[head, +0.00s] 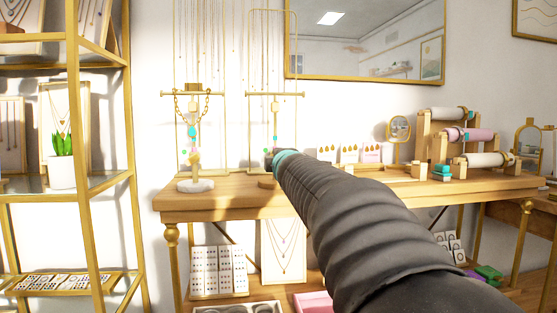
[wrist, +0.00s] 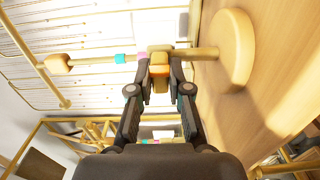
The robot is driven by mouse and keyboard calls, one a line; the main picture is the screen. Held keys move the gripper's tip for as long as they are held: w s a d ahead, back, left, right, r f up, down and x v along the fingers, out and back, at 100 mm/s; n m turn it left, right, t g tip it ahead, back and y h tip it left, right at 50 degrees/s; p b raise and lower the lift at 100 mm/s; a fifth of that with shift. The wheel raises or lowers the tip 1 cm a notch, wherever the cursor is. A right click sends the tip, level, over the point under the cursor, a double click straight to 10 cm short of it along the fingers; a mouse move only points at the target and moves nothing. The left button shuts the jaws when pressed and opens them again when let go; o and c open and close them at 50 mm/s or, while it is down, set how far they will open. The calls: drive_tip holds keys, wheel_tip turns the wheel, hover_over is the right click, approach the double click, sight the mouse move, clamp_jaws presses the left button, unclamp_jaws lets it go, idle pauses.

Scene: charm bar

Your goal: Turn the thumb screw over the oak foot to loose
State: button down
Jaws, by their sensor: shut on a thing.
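The right-hand stand has a round oak foot (head: 266,181), a thin post and a crossbar (head: 276,94). In the wrist view its foot (wrist: 236,50) is at the right and the post (wrist: 205,53) runs sideways. The thumb screw (wrist: 159,61), a small golden piece, sits at the post between the foot and some coloured beads (wrist: 120,58). My gripper (wrist: 159,72) is shut on the thumb screw, a dark finger on each side. In the head view my arm hides the screw and most of the gripper. The screw's turn angle cannot be told.
A second stand with a white stone foot (head: 195,185) and a chain stands to the left on the wooden table (head: 225,200). Ribbon rolls (head: 470,140) and earring cards (head: 350,153) are at the right. A brass shelf (head: 130,150) stands far left.

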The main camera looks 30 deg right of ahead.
idle(0.4)
drive_tip(key=c, duration=1.1)
unclamp_jaws()
drive_tip(key=shift+a, duration=0.1)
drive_tip(key=v, duration=1.2)
